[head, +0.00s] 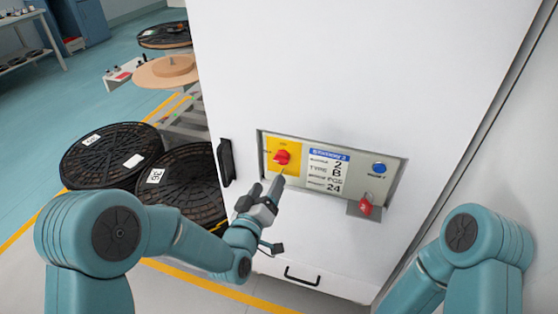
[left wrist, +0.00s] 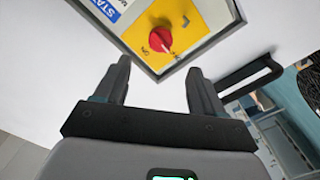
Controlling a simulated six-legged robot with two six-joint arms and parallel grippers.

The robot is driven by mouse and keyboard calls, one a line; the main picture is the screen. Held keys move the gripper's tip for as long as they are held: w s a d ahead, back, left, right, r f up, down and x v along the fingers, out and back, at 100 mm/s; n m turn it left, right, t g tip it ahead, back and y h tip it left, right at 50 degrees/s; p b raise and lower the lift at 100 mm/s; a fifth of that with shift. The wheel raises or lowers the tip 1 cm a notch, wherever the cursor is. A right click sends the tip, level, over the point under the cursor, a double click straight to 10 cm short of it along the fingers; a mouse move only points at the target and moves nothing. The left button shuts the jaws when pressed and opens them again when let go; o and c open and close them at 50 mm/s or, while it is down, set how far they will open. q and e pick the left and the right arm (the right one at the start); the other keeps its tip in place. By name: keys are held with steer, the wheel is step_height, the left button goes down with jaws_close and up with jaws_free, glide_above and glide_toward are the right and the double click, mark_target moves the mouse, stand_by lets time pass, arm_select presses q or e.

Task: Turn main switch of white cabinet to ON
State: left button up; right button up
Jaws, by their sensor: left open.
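The white cabinet (head: 345,75) fills the middle of the head view, with a recessed control panel (head: 318,184) on its front. The main switch (head: 281,157) is a red knob on a yellow plate at the panel's left end. In the left wrist view the red switch (left wrist: 159,40) sits ahead of the fingers, with "ON" lettering beside it. My left gripper (head: 273,186) is open, just below the switch in the head view. In the left wrist view its fingers (left wrist: 160,88) are apart, with nothing between them. My right arm shows at the lower right; its gripper is out of view.
A black handle (head: 226,162) is on the cabinet's left edge. Black reels (head: 110,154) lie on the floor at left. A lower handle (head: 301,276) sits beneath the panel.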

mark_target(280, 162)
arm_select(q)
steer(key=p+x, duration=0.1)
steer(key=x, duration=0.8)
steer(key=shift+w+d+f, duration=0.1)
steer(key=shift+w, duration=0.25)
steer(key=c, duration=1.1)
